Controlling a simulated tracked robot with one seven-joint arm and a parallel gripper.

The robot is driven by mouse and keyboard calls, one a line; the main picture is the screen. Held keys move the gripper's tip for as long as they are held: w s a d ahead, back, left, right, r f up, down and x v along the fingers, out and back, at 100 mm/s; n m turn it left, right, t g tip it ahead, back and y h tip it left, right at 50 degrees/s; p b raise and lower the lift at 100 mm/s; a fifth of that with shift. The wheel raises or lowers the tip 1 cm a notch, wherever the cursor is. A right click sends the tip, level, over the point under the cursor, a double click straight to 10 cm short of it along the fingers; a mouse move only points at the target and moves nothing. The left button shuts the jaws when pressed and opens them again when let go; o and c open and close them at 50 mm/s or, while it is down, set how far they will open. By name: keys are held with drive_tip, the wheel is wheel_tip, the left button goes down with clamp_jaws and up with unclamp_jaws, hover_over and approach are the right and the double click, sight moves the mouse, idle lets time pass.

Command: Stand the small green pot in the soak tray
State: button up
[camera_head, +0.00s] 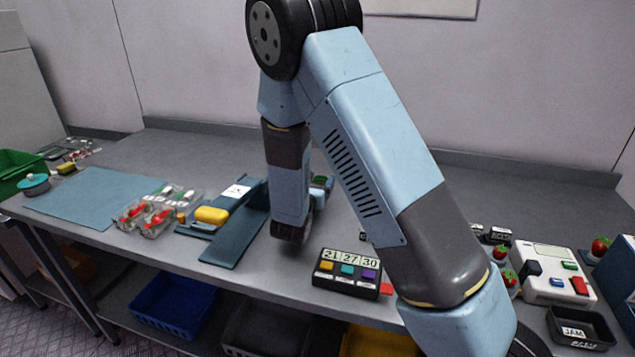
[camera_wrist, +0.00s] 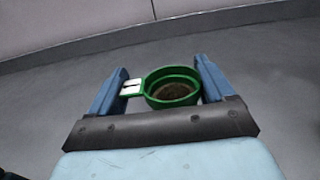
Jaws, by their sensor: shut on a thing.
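The small green pot (camera_wrist: 172,86), with dark soil inside and a white label on its side tab, is held upright between the blue fingers of my gripper (camera_wrist: 160,80) in the wrist view. In the head view only a bit of the green pot (camera_head: 320,180) shows behind my arm, above the middle of the bench. I cannot tell which thing is the soak tray. A dark open tray (camera_head: 555,318) with a JAM label stands at the right front of the bench, and my arm hides part of the bench.
A dark blue ramp-like piece (camera_head: 238,240) and a yellow block (camera_head: 212,215) lie left of my gripper. A display box with coloured buttons (camera_head: 346,273) stands at the front edge. Clear berry packs (camera_head: 157,212) and a blue mat (camera_head: 95,195) are farther left. The back of the bench is clear.

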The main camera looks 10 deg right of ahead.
drive_tip(key=shift+f, duration=0.2)
drive_tip(key=o, duration=0.9)
drive_tip(key=v, duration=1.1)
drive_tip(key=shift+s+a, duration=0.15)
drive_tip(key=shift+s, duration=0.35)
